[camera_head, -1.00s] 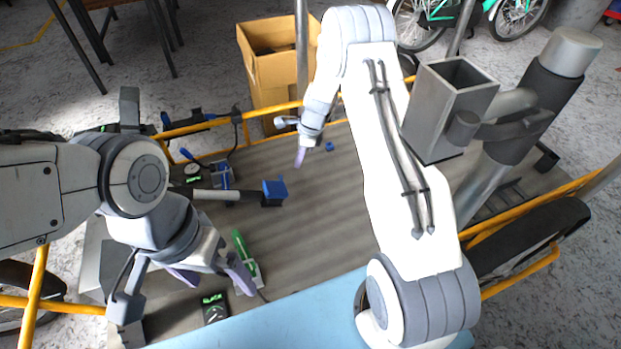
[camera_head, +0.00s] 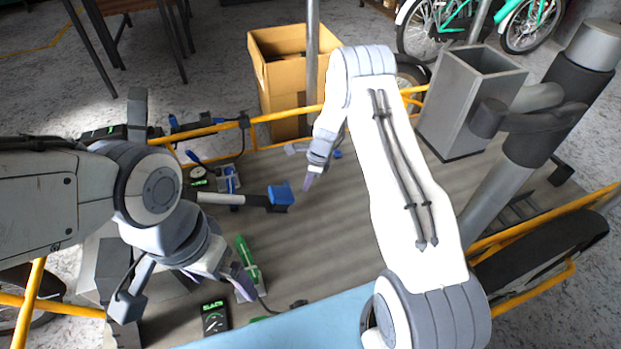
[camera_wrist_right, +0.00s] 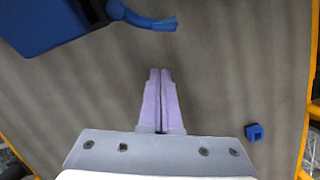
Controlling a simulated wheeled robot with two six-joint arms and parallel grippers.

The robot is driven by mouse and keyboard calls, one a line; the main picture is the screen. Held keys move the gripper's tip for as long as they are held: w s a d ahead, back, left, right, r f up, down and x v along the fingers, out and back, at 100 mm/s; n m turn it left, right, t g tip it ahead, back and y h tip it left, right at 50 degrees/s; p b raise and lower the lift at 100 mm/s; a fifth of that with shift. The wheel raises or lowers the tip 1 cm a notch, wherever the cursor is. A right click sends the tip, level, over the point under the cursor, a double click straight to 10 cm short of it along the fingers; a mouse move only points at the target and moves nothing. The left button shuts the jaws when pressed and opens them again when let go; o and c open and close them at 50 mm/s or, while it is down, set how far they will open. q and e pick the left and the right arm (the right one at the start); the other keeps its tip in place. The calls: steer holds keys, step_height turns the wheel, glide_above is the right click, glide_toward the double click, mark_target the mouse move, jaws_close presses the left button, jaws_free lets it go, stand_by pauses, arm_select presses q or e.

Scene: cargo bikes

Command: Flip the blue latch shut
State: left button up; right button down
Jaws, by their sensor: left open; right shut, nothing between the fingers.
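A blue block (camera_head: 281,196) sits at the right end of a pale-and-black bar on the grey deck. The right wrist view shows a big blue body (camera_wrist_right: 45,25) with a curved blue lever (camera_wrist_right: 147,18) sticking out to the right, probably this same part and the latch. My right gripper (camera_head: 308,183) is shut and empty, just right of the block. Its closed fingers (camera_wrist_right: 160,72) are below the lever in the wrist view, with a gap between. My left gripper (camera_head: 218,281) is open and empty at lower left, by a green-handled tool (camera_head: 249,263).
A small blue cube (camera_wrist_right: 255,132) lies on the deck to the right of my right gripper. A cardboard box (camera_head: 285,75) and a grey square tube (camera_head: 465,100) stand behind. Yellow rails (camera_head: 590,200) edge the deck.

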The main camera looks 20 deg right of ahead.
steer(key=x, duration=0.2)
steer(key=shift+f+b, duration=0.3)
steer(key=shift+b, duration=0.05)
steer(key=shift+w+a+r+b, duration=0.15)
steer(key=shift+w+a+r, duration=0.1)
steer(key=shift+a+r, duration=0.3)
steer(key=shift+w+a+r+b, duration=0.15)
steer(key=shift+w+a+r, duration=0.1)
steer(key=shift+a+r, duration=0.3)
arm_select(q)
steer(key=shift+f, duration=1.15)
arm_select(e)
steer(key=shift+w+a+r, duration=0.2)
steer(key=shift+a+r, duration=0.05)
steer(key=shift+a, duration=0.3)
arm_select(q)
steer(key=shift+d, duration=0.1)
arm_select(e)
steer(key=shift+a, duration=0.1)
